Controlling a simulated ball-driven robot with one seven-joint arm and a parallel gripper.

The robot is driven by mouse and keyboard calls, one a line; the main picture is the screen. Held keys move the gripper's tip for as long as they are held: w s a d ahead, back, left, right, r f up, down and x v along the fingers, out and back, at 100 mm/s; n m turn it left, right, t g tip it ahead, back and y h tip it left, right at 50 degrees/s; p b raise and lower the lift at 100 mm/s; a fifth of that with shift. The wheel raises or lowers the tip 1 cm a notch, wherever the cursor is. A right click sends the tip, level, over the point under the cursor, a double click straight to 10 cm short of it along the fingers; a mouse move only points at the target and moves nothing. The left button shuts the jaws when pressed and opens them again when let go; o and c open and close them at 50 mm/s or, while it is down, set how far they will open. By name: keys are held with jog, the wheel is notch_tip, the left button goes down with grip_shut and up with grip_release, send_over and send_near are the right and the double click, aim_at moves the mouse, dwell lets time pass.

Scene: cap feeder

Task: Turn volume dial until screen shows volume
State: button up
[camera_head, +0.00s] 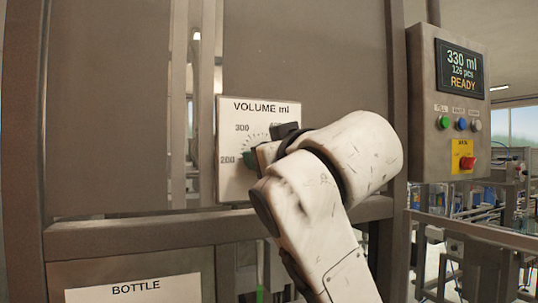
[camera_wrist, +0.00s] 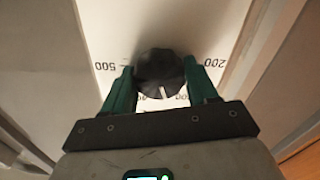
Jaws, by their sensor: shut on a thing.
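The black volume dial (camera_wrist: 160,66) sits on the white scale plate, which is labelled VOLUME ml (camera_head: 232,185) in the head view. My gripper (camera_wrist: 159,72) is shut on the dial, with one green finger on each side. In the wrist view the dial's white pointer line faces down, toward partly hidden numbers; 500 shows at left and 200 at right. In the head view my gripper and arm cover the dial, and 200 and 300 are readable on the plate. The screen (camera_head: 460,68) reads 330 ml, 126 pcs, READY.
The grey control box (camera_head: 424,130) at right carries green, blue and grey buttons and a red button on a yellow plate (camera_head: 463,157). A metal frame bar (camera_head: 130,236) runs below the scale plate. A BOTTLE label (camera_head: 135,290) is lower left.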

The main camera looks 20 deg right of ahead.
jog(key=n, duration=0.4)
jog(key=shift+a+f+n, duration=0.1)
jog(key=shift+a+n, duration=0.05)
jog(key=shift+n, duration=2.35)
jog(key=o, duration=1)
jog(key=s+b, duration=0.2)
jog(key=s, duration=0.8)
jog(key=shift+s+b, duration=0.4)
